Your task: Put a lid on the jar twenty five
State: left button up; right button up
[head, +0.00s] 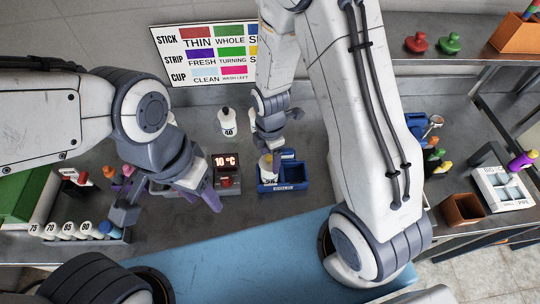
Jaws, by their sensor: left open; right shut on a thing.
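My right gripper (269,143) points down over the blue tray (290,186) and is shut on a small pale jar (268,165) at the tray's left part. I cannot read that jar's number, and the gripper partly hides its top. My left gripper (167,206) is open and empty to the left, above the bench near the rack of jars. A white jar with a dark top (227,122), marked 40, stands upright behind the tray. A red knobbed piece (416,42) and a green knobbed piece (449,43) on the upper right shelf look like lids.
A row of numbered white bottles (68,230) stands at the left. A sign (210,55) stands at the back. At right are a brown box (463,209) and a white box (500,188).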

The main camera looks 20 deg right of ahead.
jog(key=o, duration=1.2)
jog(key=shift+o, duration=0.2)
notch_tip(320, 180, up, 10)
jog(key=b, duration=0.1)
jog(key=shift+r, duration=0.25)
jog(key=s+a+r+m+b, duration=0.2)
jog(key=s+a+m, duration=0.1)
jog(key=s+m, duration=0.3)
jog(key=s+a+r+m+y+b, duration=0.1)
jog(key=s+a+r+m+b, duration=0.1)
jog(key=s+a+m, duration=0.2)
jog(key=s+m, duration=0.3)
jog(key=s, duration=0.4)
jog(key=shift+a, duration=0.15)
